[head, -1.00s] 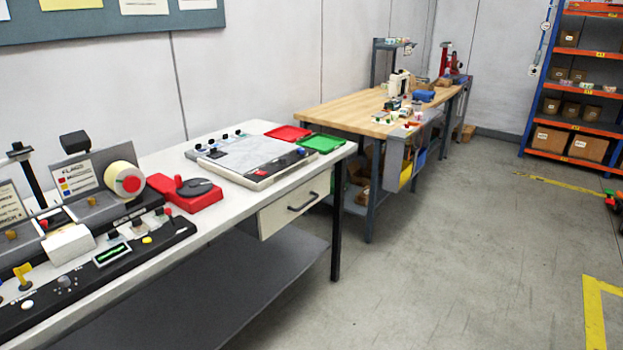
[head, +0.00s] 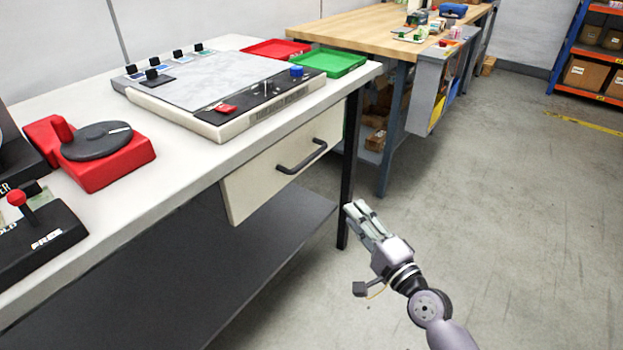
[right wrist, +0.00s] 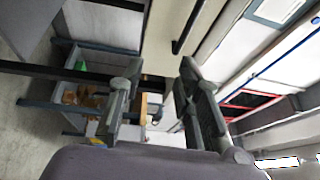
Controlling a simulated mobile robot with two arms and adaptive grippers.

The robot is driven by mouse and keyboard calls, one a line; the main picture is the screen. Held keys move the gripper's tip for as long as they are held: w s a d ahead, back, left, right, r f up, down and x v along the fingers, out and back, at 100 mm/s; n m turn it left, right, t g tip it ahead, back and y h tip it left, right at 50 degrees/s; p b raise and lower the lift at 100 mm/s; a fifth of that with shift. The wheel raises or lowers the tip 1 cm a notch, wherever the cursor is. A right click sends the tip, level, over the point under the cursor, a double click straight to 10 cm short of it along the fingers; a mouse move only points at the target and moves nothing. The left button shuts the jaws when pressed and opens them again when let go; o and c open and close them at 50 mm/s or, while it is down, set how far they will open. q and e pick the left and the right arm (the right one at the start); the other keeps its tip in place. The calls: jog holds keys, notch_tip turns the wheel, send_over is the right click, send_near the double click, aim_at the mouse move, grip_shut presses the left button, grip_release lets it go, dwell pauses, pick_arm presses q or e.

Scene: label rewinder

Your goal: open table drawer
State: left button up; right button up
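The table drawer (head: 285,170) is a cream front under the right end of the white table (head: 190,165), and it looks closed. My right gripper (head: 357,210) is to the right of the drawer and lower than the handle, apart from both. In the right wrist view its two fingers (right wrist: 158,80) are spread with nothing between them. The dark handle (right wrist: 185,28) shows beyond the fingertips there, and the cream drawer front (right wrist: 160,40) is beside it. My left gripper is not in view.
A dark table leg (head: 350,165) stands right of the drawer, near my right gripper. A grey lower shelf (head: 240,265) lies beneath. A wooden workbench (head: 350,32) stands behind. Green (head: 328,63) and red (head: 275,48) trays sit on the table. The floor at right is clear.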

notch_tip(320, 180, up, 3)
jog(key=a+y, duration=0.1)
send_near(311, 155)
jog(key=x, duration=0.2)
jog(key=shift+t, duration=0.3)
jog(key=shift+f+b+x, duration=0.15)
jog(key=shift+b+x, duration=0.05)
jog(key=shift+x, duration=1.1)
jog(key=shift+f+b+x, duration=0.2)
jog(key=shift+x, duration=1.1)
jog(key=shift+f+b+x, duration=0.15)
jog(key=shift+b+x, duration=0.05)
jog(key=shift+x, duration=1.05)
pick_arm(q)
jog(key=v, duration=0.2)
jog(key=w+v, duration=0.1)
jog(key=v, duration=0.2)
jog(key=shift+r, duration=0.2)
pick_arm(e)
jog(key=shift+a, duration=0.1)
grip_shut()
